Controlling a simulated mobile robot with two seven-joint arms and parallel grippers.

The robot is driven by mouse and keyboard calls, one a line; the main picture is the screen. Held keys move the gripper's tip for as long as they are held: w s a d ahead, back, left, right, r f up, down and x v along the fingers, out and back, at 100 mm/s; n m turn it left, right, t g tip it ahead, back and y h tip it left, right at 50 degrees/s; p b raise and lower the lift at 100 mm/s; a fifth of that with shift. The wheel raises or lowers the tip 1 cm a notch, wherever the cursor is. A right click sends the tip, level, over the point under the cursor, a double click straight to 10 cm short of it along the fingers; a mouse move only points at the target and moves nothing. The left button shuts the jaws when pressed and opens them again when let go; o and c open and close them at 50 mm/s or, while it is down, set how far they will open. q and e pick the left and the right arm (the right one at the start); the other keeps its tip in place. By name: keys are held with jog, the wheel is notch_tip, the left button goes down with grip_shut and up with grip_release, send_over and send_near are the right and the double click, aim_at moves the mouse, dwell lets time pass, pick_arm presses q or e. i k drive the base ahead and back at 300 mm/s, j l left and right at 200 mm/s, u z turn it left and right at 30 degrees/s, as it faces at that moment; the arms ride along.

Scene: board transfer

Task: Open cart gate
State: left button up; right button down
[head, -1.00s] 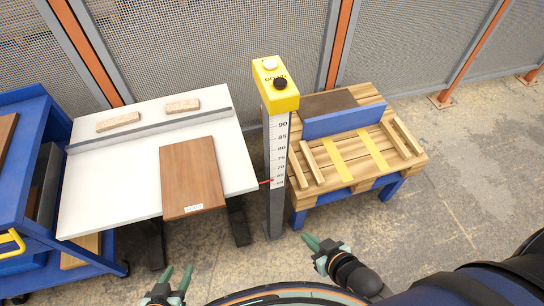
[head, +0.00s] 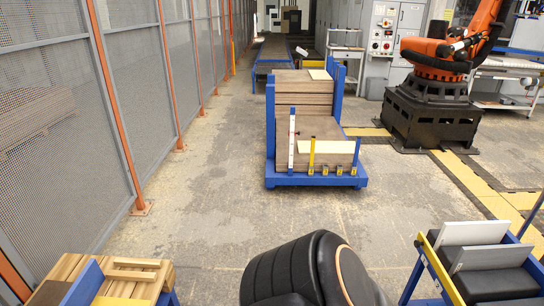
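A blue cart (head: 300,181) stands ahead of me near the middle of the head view, with brown boards (head: 303,92) stacked on it and blue uprights at its sides. A white upright (head: 292,145), a yellow upright (head: 311,157) and several small yellow pieces (head: 340,169) are along its near edge. I cannot tell which part is a gate, or whether one is open. Neither of my grippers is in view, and the cart is well beyond my body.
A wooden pallet (head: 125,277) is at the lower left, beside a mesh fence (head: 60,130). A blue-framed rack with grey panels (head: 485,257) is at the lower right. An orange robot arm (head: 440,55) stands on a black base at the right. The floor before the cart is clear.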

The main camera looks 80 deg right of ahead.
aim_at(457, 298)
jog(key=z, duration=4.1)
jog(key=i+j, duration=0.25)
jog(key=j, duration=0.15)
jog(key=i+j+z, duration=0.15)
jog(key=i+j, duration=0.35)
jog(key=j, duration=0.3)
jog(key=l+z, duration=0.05)
